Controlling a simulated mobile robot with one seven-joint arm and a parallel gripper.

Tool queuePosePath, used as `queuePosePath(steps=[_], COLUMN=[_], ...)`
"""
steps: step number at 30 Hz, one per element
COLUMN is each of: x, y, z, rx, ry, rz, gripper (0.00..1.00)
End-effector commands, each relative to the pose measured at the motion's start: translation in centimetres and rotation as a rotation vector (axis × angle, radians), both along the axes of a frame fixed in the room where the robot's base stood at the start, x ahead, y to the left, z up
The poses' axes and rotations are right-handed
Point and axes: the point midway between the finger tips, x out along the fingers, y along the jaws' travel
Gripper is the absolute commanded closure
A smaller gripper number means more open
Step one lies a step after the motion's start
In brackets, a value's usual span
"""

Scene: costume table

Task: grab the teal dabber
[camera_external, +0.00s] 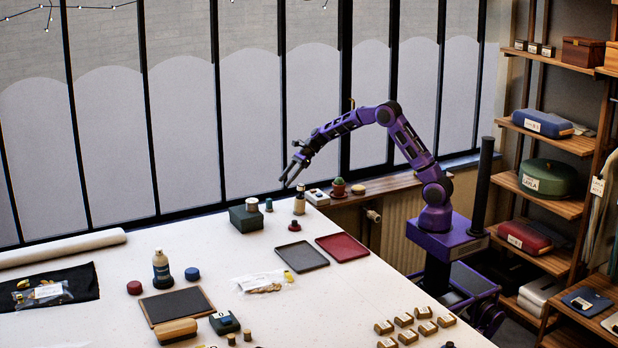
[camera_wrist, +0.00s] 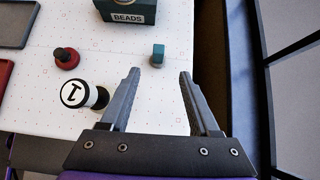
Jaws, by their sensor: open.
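The teal dabber (camera_wrist: 158,50) is a small upright piece with a teal block-like top and a darker base. In the wrist view it stands on the white table ahead of my fingertips, between their lines. In the external view a small pale-topped piece (camera_external: 268,205) beside the dark green box seems to be it, but its colour is hard to tell. My gripper (camera_external: 288,176) is open and empty, raised above the table's far right part. In the wrist view my gripper (camera_wrist: 158,76) shows both fingers apart, with nothing between them.
The green BEADS box (camera_wrist: 128,10) stands just beyond the dabber. A bottle with a white top marked 1 (camera_wrist: 75,94) is left of my fingers. A red knob piece (camera_wrist: 66,57) is near it. The window frame (camera_wrist: 285,60) runs along the right.

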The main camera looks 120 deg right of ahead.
Motion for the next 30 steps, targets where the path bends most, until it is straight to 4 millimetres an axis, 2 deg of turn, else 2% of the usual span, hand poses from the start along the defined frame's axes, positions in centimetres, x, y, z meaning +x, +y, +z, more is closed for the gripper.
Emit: queuePosePath(steps=[1,9,19,24,30], x=[0.9,4.9,7.0,9.0,10.3], y=[0.1,0.2,0.3,0.6,0.6], z=[-1.1,-5.0,-6.9,-8.6,-9.9], rx=[0.004,0.001,-0.002,-0.001,-0.001], ry=[0.001,0.001,0.000,0.001,0.001], rz=[0.004,0.002,0.002,0.004,0.000], gripper=[0.38,0.38,0.38,0.38,0.38])
